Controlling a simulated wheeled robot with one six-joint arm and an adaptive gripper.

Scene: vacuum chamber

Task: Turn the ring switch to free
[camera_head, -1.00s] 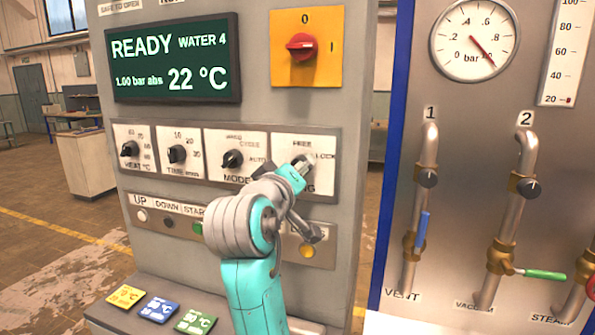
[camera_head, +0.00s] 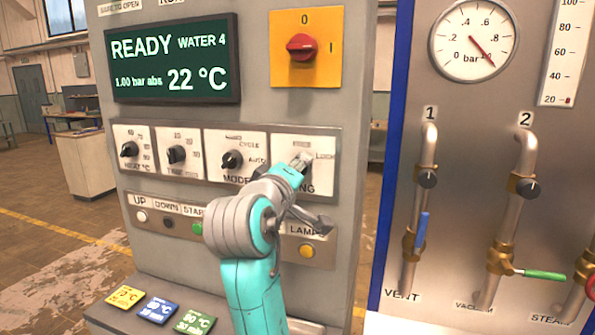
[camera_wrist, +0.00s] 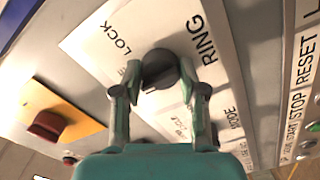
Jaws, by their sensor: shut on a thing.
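The ring switch is a black knob (camera_wrist: 160,68) on a white plate (camera_head: 318,178) marked RING and LOCK, at the right end of the row of knobs. My gripper (camera_wrist: 160,78) is shut on the knob, one finger on each side of it. In the head view my gripper (camera_head: 302,162) reaches up to the plate and hides most of the knob. The label at the plate's upper left is too blurred to read in the head view. I cannot tell which label the knob points to.
The MODE knob (camera_head: 232,160) is close on the left. A red switch on a yellow plate (camera_head: 305,75) is above. A yellow lamp button (camera_head: 306,251) is below. The display (camera_head: 174,61) reads READY. A pipe panel with valves (camera_head: 470,200) stands at the right.

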